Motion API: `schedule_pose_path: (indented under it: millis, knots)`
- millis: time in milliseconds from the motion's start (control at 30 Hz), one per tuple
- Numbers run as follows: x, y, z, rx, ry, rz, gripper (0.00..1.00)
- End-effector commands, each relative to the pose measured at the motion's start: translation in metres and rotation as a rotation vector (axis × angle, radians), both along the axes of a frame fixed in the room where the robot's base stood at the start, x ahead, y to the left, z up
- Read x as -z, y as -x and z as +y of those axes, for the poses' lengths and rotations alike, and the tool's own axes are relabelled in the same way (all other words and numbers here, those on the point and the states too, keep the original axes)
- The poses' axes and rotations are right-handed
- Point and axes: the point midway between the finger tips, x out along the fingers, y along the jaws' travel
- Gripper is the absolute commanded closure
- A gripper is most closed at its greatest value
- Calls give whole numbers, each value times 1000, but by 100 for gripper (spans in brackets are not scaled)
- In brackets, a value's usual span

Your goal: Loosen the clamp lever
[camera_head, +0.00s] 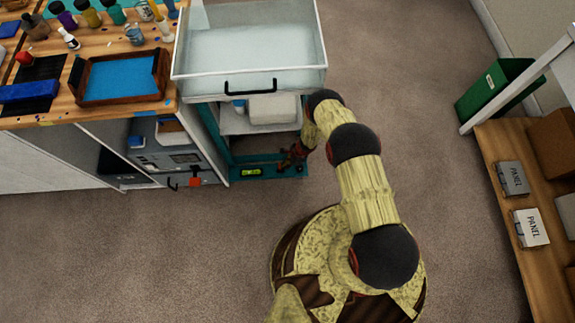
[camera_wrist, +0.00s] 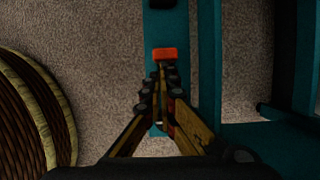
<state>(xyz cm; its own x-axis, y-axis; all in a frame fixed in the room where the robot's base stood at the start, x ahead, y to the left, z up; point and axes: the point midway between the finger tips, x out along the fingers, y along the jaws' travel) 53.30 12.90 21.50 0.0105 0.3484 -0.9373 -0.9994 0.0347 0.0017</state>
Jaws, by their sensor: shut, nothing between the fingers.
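An orange-red block (camera_wrist: 166,53), which looks like the clamp lever's grip, lies over a teal bar (camera_wrist: 167,22) in the wrist view. My gripper (camera_wrist: 167,76) is shut and empty, its fingertips pointing at the block's near edge. I cannot tell whether they touch it. In the head view my gripper (camera_head: 290,158) is low at the right end of the teal frame (camera_head: 291,171), under the clear tray. The lever cannot be made out there, and its pivot is hidden.
A green spirit level (camera_head: 251,172) sits on the frame left of my gripper. A clear tray (camera_head: 250,83) with a black handle overhangs the frame. A cabinet with an orange tag (camera_head: 194,182) stands left.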

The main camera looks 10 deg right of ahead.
Motion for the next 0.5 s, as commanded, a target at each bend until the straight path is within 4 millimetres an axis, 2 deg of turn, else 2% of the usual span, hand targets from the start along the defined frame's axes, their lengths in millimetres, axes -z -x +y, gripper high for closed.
schedule_pose_path:
  millis: [100, 500]
  knots:
    - [-2, -2, 11, -2, -1, -3, 100]
    - [-7, -2, 10, -1, -2, -1, 100]
